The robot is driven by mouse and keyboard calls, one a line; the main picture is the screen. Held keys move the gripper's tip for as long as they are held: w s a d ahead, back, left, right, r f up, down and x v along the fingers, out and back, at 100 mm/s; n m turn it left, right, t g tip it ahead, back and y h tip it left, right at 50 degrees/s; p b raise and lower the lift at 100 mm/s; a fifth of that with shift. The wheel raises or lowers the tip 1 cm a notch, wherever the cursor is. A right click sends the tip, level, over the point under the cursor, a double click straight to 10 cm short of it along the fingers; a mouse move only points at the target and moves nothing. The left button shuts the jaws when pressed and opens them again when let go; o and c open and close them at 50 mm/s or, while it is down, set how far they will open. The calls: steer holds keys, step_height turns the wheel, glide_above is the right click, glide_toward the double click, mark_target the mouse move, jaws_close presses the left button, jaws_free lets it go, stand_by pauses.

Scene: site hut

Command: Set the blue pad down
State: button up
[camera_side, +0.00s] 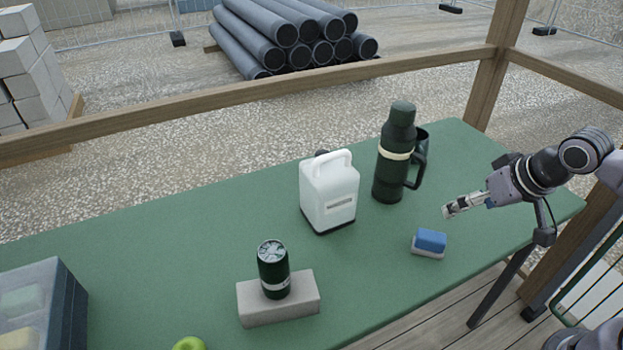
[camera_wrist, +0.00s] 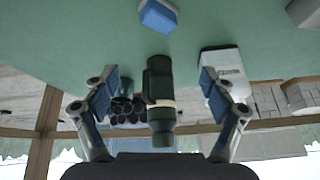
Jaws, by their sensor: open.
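The blue pad (camera_side: 431,240) lies on the green table (camera_side: 395,285) near its front edge, with a pale layer under its blue top. In the wrist view the blue pad (camera_wrist: 158,15) shows at the top edge. My gripper (camera_side: 448,210) is open and empty, above the table and apart from the pad, slightly higher in the side picture. In the wrist view my gripper's (camera_wrist: 158,86) two fingers stand wide apart with nothing held between them.
A dark green flask (camera_side: 391,165) with a handle and a white jug (camera_side: 328,200) stand behind the pad. A dark can (camera_side: 273,270) stands on a grey block (camera_side: 280,308). A clear-lidded box (camera_side: 60,310) and a green apple (camera_side: 189,344) are farther left. Bare table surrounds the pad.

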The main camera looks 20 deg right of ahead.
steer(key=shift+s+d+r+n+t, duration=0.35)
steer(key=shift+r+n+t, duration=0.25)
steer(key=shift+n, duration=0.4)
